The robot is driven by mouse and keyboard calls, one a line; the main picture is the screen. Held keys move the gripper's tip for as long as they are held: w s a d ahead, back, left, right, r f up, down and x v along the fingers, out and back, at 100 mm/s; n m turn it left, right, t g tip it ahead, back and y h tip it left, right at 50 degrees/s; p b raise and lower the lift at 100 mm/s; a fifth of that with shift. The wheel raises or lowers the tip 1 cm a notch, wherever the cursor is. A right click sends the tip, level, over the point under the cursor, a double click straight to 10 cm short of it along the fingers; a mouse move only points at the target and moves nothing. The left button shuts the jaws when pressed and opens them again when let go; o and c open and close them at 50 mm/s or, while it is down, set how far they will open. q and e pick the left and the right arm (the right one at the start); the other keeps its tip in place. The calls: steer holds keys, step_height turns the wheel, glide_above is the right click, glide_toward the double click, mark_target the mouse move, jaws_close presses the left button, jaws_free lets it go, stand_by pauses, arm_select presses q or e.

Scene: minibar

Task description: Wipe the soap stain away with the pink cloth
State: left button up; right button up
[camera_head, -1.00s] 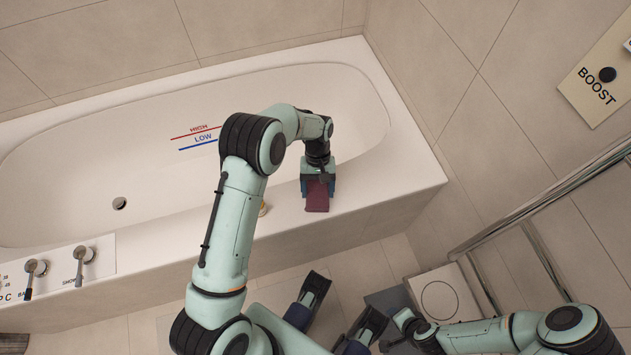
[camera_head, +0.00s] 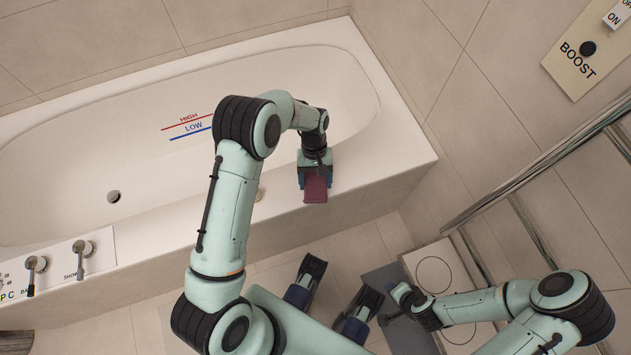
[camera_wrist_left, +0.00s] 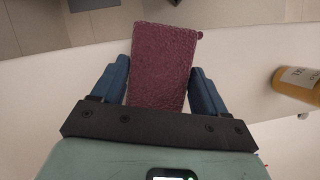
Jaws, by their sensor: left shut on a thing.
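The pink cloth (camera_head: 315,188) looks dark pink-purple and is at the tub's front rim, towards its right end. My left gripper (camera_head: 315,180) is shut on it, pointing down at the rim. In the left wrist view the cloth (camera_wrist_left: 163,65) hangs out between the two blue fingers of this gripper (camera_wrist_left: 162,82). I see no soap stain; the cloth and gripper hide part of the rim. My right arm (camera_head: 470,305) is folded at the lower right, and its fingers cannot be made out.
The white bathtub (camera_head: 395,170) fills the upper left, with taps (camera_head: 80,247) at its left end. An orange bottle (camera_wrist_left: 298,88) stands on the rim beside the cloth, mostly behind my left arm in the head view. A metal rail (camera_head: 540,165) is at right.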

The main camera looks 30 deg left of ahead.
mark_target(311, 174)
arm_select(q)
steer(key=shift+w+a+b, duration=0.35)
steer(key=shift+w+a, duration=0.6)
steer(key=shift+a, duration=0.3)
steer(key=shift+w+a+f+b, duration=0.15)
steer(key=shift+w+a+b, duration=0.65)
steer(key=shift+w+a, duration=0.6)
steer(key=shift+a, duration=0.2)
steer(key=shift+r, duration=0.2)
steer(key=shift+s+d+r+p, duration=0.1)
steer(key=shift+s+d+p, duration=0.2)
steer(key=shift+s+d, duration=0.1)
steer(key=shift+s+d+p, duration=0.45)
steer(key=shift+d, duration=0.2)
steer(key=shift+s+d+p, duration=0.75)
steer(key=shift+s+d, duration=0.45)
steer(key=shift+d, duration=0.15)
steer(key=shift+s+d+p, duration=0.3)
steer(key=shift+s+d, duration=0.4)
steer(key=shift+d, duration=0.15)
steer(key=shift+w+a+f+b, duration=0.15)
steer(key=shift+w+a+b, duration=0.25)
steer(key=shift+w+a, duration=0.4)
steer(key=shift+w+a+f+b, duration=0.1)
steer(key=shift+w+a+b, duration=0.25)
steer(key=shift+w+a, duration=0.45)
